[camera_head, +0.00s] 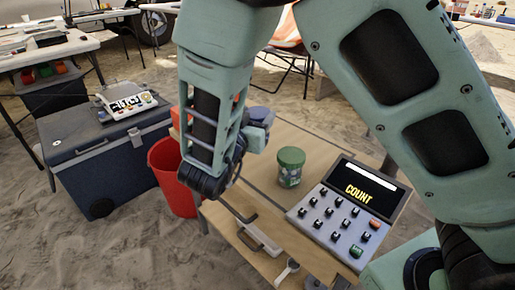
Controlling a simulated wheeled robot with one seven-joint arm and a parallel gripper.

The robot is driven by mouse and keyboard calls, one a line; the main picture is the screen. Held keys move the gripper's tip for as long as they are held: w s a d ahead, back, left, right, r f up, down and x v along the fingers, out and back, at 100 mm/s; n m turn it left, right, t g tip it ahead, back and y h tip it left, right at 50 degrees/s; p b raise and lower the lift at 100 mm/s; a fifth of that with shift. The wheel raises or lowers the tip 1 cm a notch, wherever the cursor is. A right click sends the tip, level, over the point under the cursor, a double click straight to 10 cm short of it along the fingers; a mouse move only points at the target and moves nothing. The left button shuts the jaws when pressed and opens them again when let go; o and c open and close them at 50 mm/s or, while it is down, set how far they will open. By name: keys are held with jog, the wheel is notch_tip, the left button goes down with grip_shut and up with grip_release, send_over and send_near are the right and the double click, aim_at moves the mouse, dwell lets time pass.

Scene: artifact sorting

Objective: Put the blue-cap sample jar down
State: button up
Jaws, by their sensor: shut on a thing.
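The blue-cap sample jar shows as a blue cap (261,113) at the far side of my gripper, near the far left part of the wooden table (325,147). My gripper (256,133) is shut on it. The jar's body is mostly hidden by my gripper and wrist, so I cannot tell whether it touches the tabletop. A green-capped jar (290,166) stands upright on the table, to the right of and nearer than my gripper, apart from it.
A keypad device with a display reading COUNT (350,205) sits right of the green-capped jar. A red bucket (173,181) stands left of the table. A blue cooler (100,150) carrying a scale (128,101) is farther left. Bare tabletop lies around the green-capped jar.

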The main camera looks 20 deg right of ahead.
jog(key=shift+f+b, duration=0.8)
jog(key=shift+f, duration=2.25)
jog(key=shift+f, duration=0.1)
jog(key=o, duration=1.3)
jog(key=shift+o, duration=0.2)
